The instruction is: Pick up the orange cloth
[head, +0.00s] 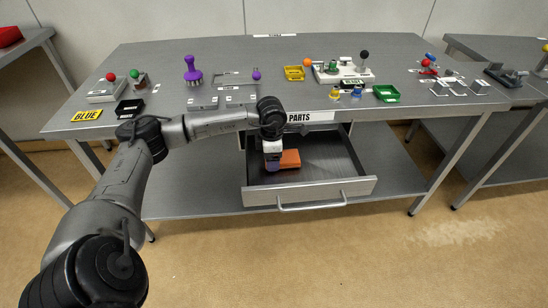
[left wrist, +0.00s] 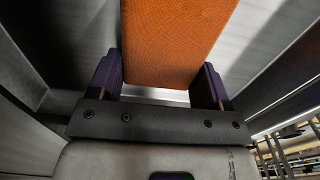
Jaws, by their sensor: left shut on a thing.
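The orange cloth (head: 290,159) is a flat block-like shape in the open drawer (head: 365,186) under the table's front edge. My left gripper (head: 272,163) reaches down into the drawer at the cloth's left end. In the left wrist view, the orange cloth (left wrist: 178,35) runs between the two purple fingers of my left gripper (left wrist: 160,72), which is shut on it. Whether the cloth still touches the drawer floor I cannot tell. My right gripper is not in view.
The drawer's front handle (head: 312,206) sticks out toward me, and its walls stand close around the gripper. The drawer's right half is empty.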

